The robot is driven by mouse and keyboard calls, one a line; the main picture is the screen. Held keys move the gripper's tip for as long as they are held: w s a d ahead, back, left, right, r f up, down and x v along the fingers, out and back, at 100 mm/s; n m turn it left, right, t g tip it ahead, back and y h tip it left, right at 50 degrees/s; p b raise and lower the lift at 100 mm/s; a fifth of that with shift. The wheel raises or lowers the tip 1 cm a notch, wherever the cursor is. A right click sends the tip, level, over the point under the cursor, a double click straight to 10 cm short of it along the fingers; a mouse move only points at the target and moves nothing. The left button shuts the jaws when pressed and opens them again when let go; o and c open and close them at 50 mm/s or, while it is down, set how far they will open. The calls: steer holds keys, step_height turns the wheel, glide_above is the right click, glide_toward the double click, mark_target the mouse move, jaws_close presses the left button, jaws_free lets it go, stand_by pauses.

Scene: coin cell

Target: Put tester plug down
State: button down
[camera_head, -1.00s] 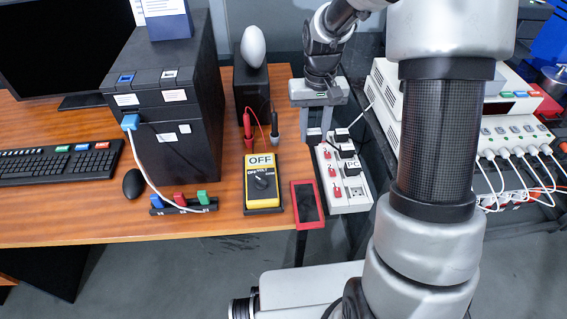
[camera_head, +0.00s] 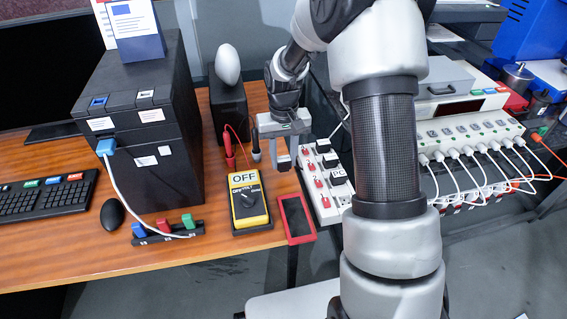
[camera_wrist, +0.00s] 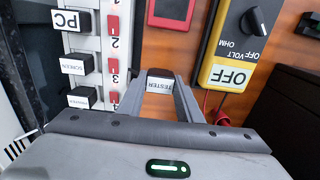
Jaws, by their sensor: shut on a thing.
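My gripper (camera_head: 283,155) points down over the wooden table, just left of the power strip. It is shut on the tester plug, a small dark block labelled TESTER, held between the fingertips in the wrist view (camera_wrist: 160,82). In the head view the tester plug (camera_head: 283,164) shows low between the fingers. I cannot tell whether it touches the table. The white power strip (camera_head: 329,205) has red switches and holds black plugs marked PC (camera_wrist: 72,20), SCREEN (camera_wrist: 77,64) and PRINTER (camera_wrist: 83,97).
A yellow multimeter (camera_head: 248,200) reading OFF and a red-framed device (camera_head: 295,219) lie in front of the gripper. Red and black probes (camera_head: 229,152) stand left of it. A black box (camera_head: 229,105) is behind. A little bare table (camera_head: 268,185) shows between them.

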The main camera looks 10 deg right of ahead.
steer(key=shift+f, duration=0.7)
steer(key=shift+f+b, duration=0.35)
steer(key=shift+f, duration=0.2)
steer(key=shift+f, duration=0.1)
steer(key=c, duration=1.3)
jaws_free()
steer(key=shift+o, duration=0.2)
